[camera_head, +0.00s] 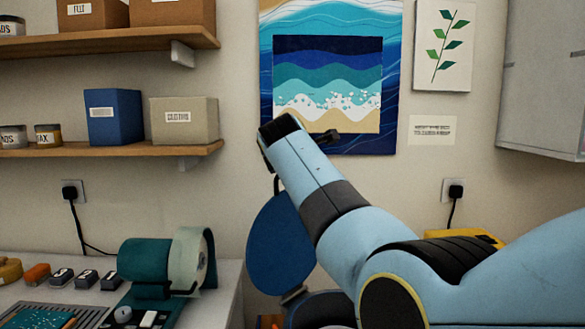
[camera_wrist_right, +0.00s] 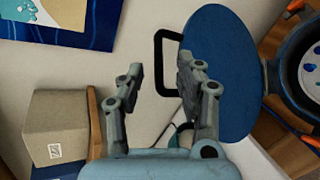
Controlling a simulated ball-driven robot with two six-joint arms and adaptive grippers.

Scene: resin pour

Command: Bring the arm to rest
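My right arm reaches up from the lower right in the head view and is raised in front of the wall art. In the head view the hand is mostly hidden behind the wrist. My left gripper is not in view.
A blue round lid (camera_head: 279,246) stands raised behind my right arm; it also shows in the wrist view (camera_wrist_right: 222,70), beside an open pot (camera_wrist_right: 297,90). A tape dispenser (camera_head: 145,262) sits on the workbench (camera_head: 228,283). Wall shelves (camera_head: 110,151) hold boxes at left.

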